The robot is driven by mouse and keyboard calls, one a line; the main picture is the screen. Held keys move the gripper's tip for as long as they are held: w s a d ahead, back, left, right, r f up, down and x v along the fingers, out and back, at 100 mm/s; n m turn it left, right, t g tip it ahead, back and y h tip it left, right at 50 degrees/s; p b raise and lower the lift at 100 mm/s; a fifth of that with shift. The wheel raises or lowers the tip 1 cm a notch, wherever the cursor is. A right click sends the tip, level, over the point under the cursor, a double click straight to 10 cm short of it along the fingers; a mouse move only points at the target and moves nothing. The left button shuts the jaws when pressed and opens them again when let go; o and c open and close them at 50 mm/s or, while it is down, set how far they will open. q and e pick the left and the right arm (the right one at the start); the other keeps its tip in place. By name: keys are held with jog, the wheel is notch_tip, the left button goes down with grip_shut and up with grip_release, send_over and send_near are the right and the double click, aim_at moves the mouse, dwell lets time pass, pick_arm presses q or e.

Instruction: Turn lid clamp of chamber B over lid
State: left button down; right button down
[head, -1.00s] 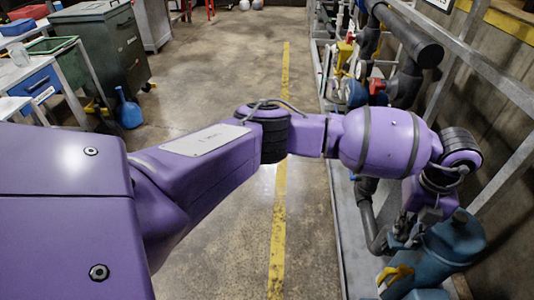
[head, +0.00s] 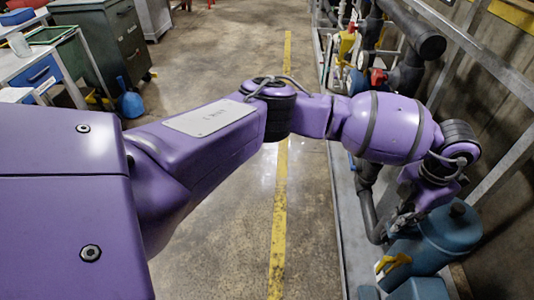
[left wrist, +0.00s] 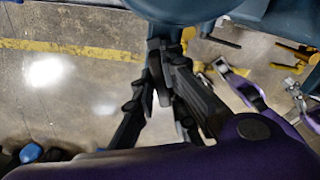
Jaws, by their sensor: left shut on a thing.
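A teal rounded vessel (head: 440,240) stands at the lower right in the head view, beside the rail. I cannot tell from a label whether it is chamber B. My left gripper (head: 400,217) is at its upper left side, pointing down. In the left wrist view the gripper's dark fingers (left wrist: 167,60) come together below a teal edge (left wrist: 190,8), and a small yellow part (left wrist: 187,38) shows just beside the fingertips. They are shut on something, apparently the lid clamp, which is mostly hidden. A yellow handle (head: 385,265) shows below the gripper. My right gripper is in neither view.
Dark pipes (head: 410,70) and a grey metal rail (head: 495,160) crowd the right side near the arm. The floor with the yellow line (head: 282,190) is clear.

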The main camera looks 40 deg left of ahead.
pick_arm(q)
jog(key=m, duration=0.3)
jog(key=shift+w+r, duration=0.2)
jog(key=shift+r, duration=0.05)
jog(key=shift+m, duration=0.7)
jog(key=shift+r, duration=0.1)
jog(key=c, duration=1.8)
grip_release()
jog(key=shift+s, duration=0.1)
jog(key=shift+f, duration=0.2)
notch_tip(320, 180, up, 12)
